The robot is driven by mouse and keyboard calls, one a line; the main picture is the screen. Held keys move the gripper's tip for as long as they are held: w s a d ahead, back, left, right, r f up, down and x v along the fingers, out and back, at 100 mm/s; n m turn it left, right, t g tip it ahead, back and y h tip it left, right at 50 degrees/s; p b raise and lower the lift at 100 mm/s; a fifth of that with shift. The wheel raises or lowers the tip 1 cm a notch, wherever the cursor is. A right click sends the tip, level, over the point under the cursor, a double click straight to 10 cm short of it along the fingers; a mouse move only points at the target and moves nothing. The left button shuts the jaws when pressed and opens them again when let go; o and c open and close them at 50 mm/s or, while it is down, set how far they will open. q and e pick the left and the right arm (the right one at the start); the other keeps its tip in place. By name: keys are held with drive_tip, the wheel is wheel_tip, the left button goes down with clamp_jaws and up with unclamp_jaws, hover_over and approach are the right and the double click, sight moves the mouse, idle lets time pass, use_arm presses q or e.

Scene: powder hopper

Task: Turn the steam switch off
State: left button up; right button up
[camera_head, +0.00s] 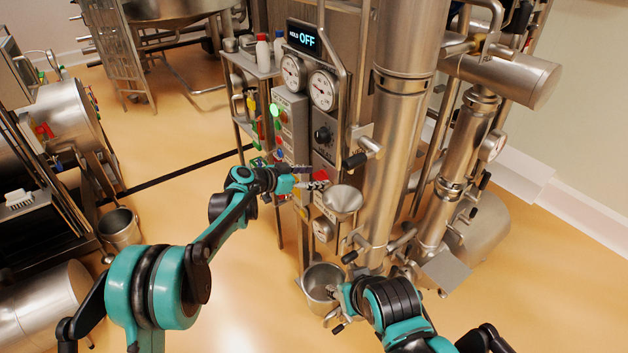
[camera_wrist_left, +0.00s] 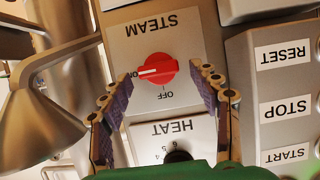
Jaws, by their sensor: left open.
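The steam switch (camera_wrist_left: 156,70) is a red round knob on a grey panel, seen upside down in the left wrist view. Its white mark points left toward the ON label, which the knob's edge partly covers; OFF is printed below the knob. My left gripper (camera_wrist_left: 158,88) is open, with one finger on each side of the knob and a visible gap to it.
A heat dial (camera_wrist_left: 178,156) sits under the steam panel in the left wrist view, with RESET, STOP and START labels (camera_wrist_left: 287,108) to the right. A metal funnel (camera_head: 343,199) is close right of my left gripper. The display (camera_head: 303,38) reads HOLD OFF.

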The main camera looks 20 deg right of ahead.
use_arm(q)
drive_tip(key=shift+w+d+f, duration=0.1)
drive_tip(key=shift+d, duration=0.15)
drive_tip(key=c, duration=1.2)
drive_tip(key=shift+o, duration=0.2)
